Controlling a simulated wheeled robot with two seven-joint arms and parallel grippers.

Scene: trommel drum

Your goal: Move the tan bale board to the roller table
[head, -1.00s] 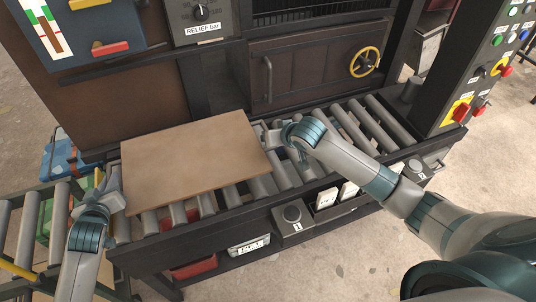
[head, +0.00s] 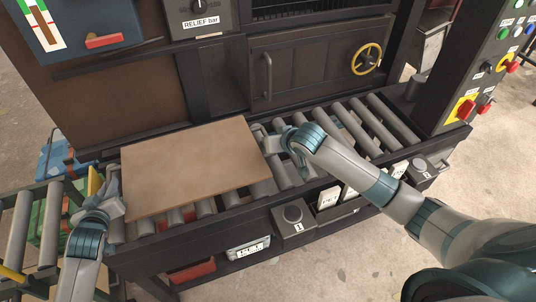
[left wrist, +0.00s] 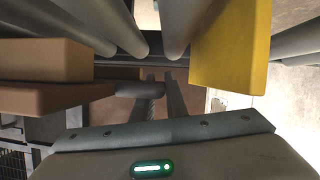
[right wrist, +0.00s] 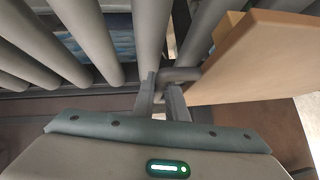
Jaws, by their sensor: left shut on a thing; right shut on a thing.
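The tan bale board (head: 190,165) lies flat over the left part of the machine's roller bed (head: 345,125); I cannot tell whether it touches the rollers. My left gripper (head: 112,180) is at its left edge. In the left wrist view its fingers (left wrist: 160,92) are shut on a short grey handle (left wrist: 138,90) beside the board's edge (left wrist: 45,98). My right gripper (head: 268,135) is at the board's right edge. In the right wrist view its fingers (right wrist: 160,95) are shut on the other grey handle (right wrist: 183,74), attached to the board (right wrist: 255,60).
A second set of rollers (head: 15,240) stands at the far left, beyond my left arm. A dark press with a door (head: 300,75) rises behind the bed. A yellow piece (left wrist: 230,45) is close beside my left gripper. A control post (head: 450,80) stands at right.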

